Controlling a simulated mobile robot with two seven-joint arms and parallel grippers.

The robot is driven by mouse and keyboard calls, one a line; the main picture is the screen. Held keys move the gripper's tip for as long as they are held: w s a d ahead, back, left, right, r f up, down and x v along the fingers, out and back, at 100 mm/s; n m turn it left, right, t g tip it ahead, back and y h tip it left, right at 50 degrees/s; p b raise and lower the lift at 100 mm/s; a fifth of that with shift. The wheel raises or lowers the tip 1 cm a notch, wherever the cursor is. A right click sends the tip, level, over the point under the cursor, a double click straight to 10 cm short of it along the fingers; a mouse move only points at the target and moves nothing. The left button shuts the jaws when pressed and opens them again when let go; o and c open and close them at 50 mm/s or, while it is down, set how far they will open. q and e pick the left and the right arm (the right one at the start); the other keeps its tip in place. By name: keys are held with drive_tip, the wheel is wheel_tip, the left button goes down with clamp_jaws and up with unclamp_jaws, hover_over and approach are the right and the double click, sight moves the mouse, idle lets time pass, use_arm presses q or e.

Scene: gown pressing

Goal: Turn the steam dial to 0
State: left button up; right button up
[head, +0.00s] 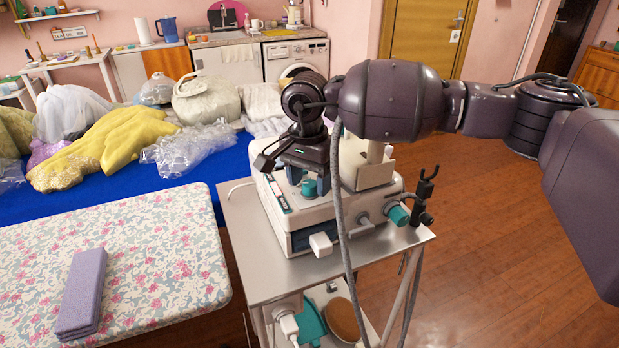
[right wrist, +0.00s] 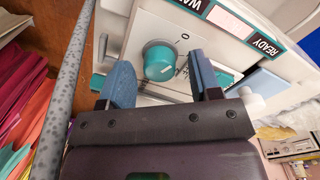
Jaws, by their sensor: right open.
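A "0" mark (right wrist: 185,37) is printed up and right of the dial in the right wrist view. A white pointer mark shows low on the knob. My right gripper (right wrist: 160,66) is open, with one blue finger on each side of the dial and gaps between. It is empty, and I cannot tell how deep the fingers reach. In the head view the right gripper (head: 309,180) hangs over the panel, partly hiding it. My left gripper is out of view.
The station stands on a metal cart (head: 262,287). A hose (head: 342,240) hangs in front of it. A second teal knob (head: 398,214) is on its right side. A floral pressing table (head: 150,240) with a lilac folded pad (head: 82,292) is at left; wooden floor is clear at right.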

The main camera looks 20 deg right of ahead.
sight(308, 182)
wheel_tip(308, 182, up, 11)
drive_tip(key=shift+w, duration=0.2)
idle(0.3)
drive_tip(key=shift+f, duration=0.1)
idle(0.4)
